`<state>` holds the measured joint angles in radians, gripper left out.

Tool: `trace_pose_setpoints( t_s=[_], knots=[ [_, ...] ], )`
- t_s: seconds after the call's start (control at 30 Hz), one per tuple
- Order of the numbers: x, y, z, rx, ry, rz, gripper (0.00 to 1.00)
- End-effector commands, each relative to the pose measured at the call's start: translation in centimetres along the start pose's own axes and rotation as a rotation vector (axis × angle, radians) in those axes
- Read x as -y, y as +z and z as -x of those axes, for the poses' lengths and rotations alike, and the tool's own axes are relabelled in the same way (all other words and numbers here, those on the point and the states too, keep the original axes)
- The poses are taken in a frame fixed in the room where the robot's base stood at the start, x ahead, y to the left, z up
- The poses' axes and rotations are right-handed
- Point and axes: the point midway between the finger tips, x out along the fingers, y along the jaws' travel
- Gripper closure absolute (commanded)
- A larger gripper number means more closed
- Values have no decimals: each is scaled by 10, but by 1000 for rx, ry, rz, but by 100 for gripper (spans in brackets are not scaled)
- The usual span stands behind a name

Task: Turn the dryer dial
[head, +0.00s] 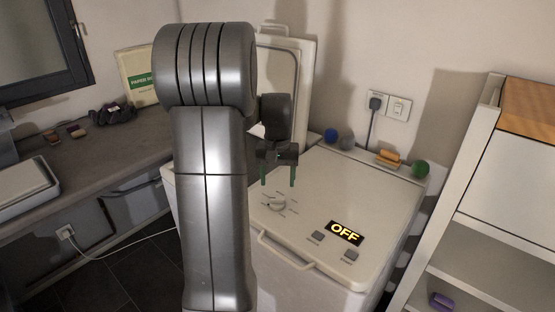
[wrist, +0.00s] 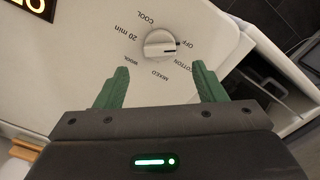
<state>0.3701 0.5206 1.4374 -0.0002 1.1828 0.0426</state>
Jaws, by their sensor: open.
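The dryer dial (head: 277,203) is a round off-white knob with a raised grip on the pale top panel of the machine (head: 330,262). In the wrist view the dial (wrist: 160,44) has labels around it: OFF, COTTON, MIXED, WOOL, 20 min and COOL. Its grip bar lies about level there, its dark mark toward the OFF side. A display (head: 345,233) on the panel reads OFF. My gripper (head: 278,184) is open and empty with green fingers, above the panel behind the dial. In the wrist view the fingers (wrist: 160,88) are apart, with the dial beyond their tips, not between them.
A raised lid (head: 298,85) stands behind, partly hidden by my arm. A shelf (head: 480,210) stands at right.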

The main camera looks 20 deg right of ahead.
Motion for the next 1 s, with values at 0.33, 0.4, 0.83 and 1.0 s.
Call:
trace_pose_setpoints(
  t_s=[0.33,0.4,0.83,1.0],
  knots=[
    [0,-1,66,-3,0,0,36],
    [0,0,73,-2,0,1,36],
    [0,0,78,0,0,0,36],
    [0,0,76,0,0,0,36]
  ],
)
